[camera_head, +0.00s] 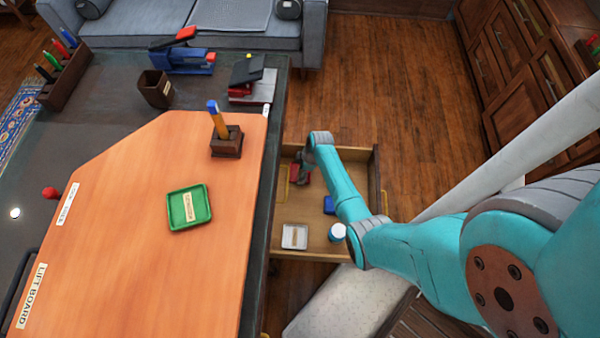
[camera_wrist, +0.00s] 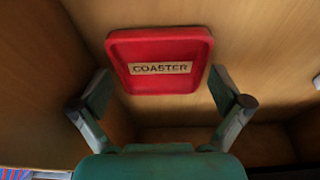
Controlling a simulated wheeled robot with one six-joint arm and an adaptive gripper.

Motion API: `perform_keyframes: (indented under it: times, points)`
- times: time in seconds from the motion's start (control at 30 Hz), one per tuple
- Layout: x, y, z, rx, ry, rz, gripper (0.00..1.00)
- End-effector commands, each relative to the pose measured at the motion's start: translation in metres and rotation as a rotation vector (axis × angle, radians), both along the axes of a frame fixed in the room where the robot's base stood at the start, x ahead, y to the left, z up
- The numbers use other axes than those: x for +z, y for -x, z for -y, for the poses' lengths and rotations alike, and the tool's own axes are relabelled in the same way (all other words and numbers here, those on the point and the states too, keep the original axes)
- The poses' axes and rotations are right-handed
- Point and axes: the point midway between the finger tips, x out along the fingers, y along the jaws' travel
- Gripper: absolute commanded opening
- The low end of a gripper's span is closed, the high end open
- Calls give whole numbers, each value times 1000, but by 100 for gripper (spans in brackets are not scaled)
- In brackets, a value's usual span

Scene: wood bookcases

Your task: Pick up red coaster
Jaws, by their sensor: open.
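The red coaster (camera_wrist: 160,50) is a square dish with raised edges and a label reading COASTER. It lies in the open wooden drawer (camera_head: 312,246). In the head view only a small red part of the coaster (camera_head: 297,173) shows beside my gripper (camera_head: 299,178), which reaches into the drawer's far left part. In the wrist view my gripper's (camera_wrist: 164,98) two fingers are spread wide, one at each side of the coaster's near edge. The fingers look apart from the coaster, with nothing between them; the exact gap in depth cannot be told.
The drawer also holds a white square dish (camera_head: 294,237), a blue item (camera_head: 329,205) and a white round item (camera_head: 337,232). The desk with an orange board (camera_head: 150,250) and green coaster (camera_head: 189,207) stands directly left. Drawer walls are close around my gripper.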

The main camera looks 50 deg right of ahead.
Motion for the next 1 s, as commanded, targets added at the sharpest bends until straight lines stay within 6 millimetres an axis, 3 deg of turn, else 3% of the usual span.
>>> perform_keyframes:
  times: [0.03,0.2,0.73,1.0]
  points:
    - [0,0,0,0,0,0,98]
    - [0,0,0,0,0,0,56]
    - [8,3,-4,0,0,0,55]
    - [50,2,-3,0,1,2,55]
